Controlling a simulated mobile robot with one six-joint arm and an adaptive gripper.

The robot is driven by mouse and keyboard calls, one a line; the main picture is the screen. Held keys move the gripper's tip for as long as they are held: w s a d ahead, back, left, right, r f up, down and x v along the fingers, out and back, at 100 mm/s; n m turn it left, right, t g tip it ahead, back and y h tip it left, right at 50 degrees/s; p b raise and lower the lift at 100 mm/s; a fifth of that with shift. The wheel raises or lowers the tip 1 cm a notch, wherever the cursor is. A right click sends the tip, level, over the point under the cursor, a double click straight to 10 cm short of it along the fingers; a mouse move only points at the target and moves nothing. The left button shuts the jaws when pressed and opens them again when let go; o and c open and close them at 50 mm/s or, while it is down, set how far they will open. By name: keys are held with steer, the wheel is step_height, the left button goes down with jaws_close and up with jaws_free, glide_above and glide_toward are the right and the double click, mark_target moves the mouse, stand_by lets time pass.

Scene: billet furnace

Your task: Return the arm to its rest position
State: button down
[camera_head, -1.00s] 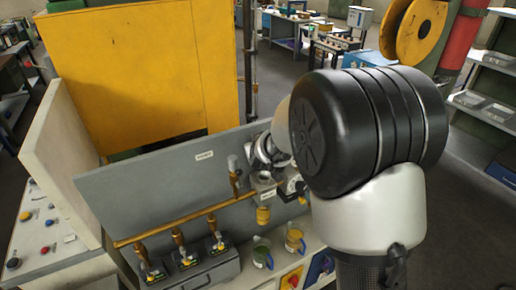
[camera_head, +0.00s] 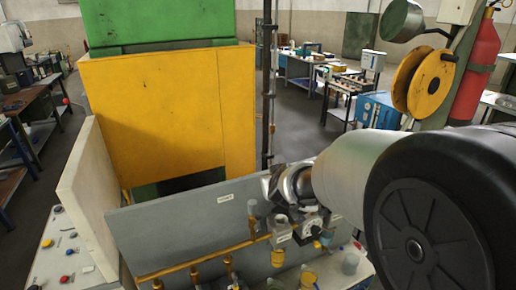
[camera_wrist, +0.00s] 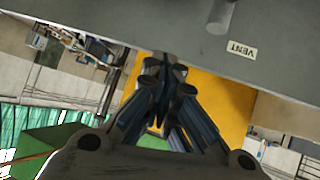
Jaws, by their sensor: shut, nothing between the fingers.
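My arm fills the right side of the head view, its large black joint nearest the camera and a pale link reaching left toward the grey panel (camera_head: 185,215). My gripper (camera_wrist: 165,68) shows in the wrist view with its dark fingers together and nothing between them. It points toward the grey panel, near a plate marked VENT (camera_wrist: 241,49). In the head view the fingers are hidden; whether they touch the panel cannot be told.
A yellow furnace front (camera_head: 155,115) stands behind the panel. Brass pipework and valves (camera_head: 195,262) run along the panel's front. A yellow reel (camera_head: 423,82) and a red extinguisher (camera_head: 474,75) stand at the right.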

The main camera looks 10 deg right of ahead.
steer(key=s+d+f+g+b, duration=0.1)
steer(key=s+f+g+b, duration=0.1)
steer(key=s+f+b, duration=0.5)
steer(key=s+d+f+m+g+b, duration=0.1)
steer(key=s+f+b, duration=0.6)
steer(key=s, duration=0.9)
steer(key=s+d+f+g+b, duration=0.1)
steer(key=s+f+g+b, duration=0.2)
steer(key=s+f+b, duration=0.5)
steer(key=s, duration=0.4)
steer(key=shift+s+m, duration=0.35)
steer(key=shift+m, duration=0.05)
steer(key=shift+a+f, duration=0.1)
